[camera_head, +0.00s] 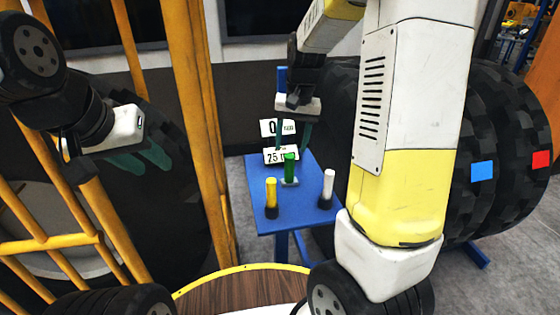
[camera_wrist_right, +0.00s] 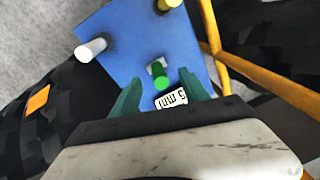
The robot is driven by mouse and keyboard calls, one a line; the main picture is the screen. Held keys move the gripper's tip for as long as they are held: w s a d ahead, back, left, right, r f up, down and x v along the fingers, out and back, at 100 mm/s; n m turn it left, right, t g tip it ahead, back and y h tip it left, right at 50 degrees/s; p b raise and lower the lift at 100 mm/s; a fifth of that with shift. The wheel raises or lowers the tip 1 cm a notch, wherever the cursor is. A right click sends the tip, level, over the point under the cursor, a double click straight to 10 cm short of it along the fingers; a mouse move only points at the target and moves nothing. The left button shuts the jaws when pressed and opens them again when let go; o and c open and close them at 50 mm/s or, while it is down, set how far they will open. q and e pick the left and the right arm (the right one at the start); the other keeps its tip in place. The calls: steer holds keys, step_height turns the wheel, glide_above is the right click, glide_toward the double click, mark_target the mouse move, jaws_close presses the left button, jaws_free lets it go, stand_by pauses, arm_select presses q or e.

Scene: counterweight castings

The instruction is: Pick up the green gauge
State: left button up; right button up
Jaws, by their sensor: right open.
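The green gauge (camera_head: 289,166) stands upright on a small blue table (camera_head: 255,172), between and behind a yellow gauge (camera_head: 271,192) and a white gauge (camera_head: 328,185). My right gripper (camera_head: 293,146) is open and empty, above and behind the green gauge, fingers pointing down. In the right wrist view the green gauge (camera_wrist_right: 161,79) shows between the open fingertips, apart from both; the white gauge (camera_wrist_right: 91,49) and yellow gauge (camera_wrist_right: 168,4) also show. My left gripper (camera_head: 153,168) is open and empty at the left, far from the table.
Yellow posts (camera_head: 196,120) rise left of the table. Large black tyres stand on both sides. A round wooden top (camera_head: 240,292) lies in front.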

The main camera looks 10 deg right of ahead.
steer(key=g+h, duration=0.1)
glide_above(289, 173)
steer(key=w, duration=0.2)
steer(key=shift+m, duration=0.3)
steer(key=f, duration=0.6)
steer(key=shift+s+d+f, duration=0.15)
steer(key=shift+d, duration=0.1)
step_height(289, 173, down, 8)
steer(key=shift+s+r, duration=0.15)
jaws_close()
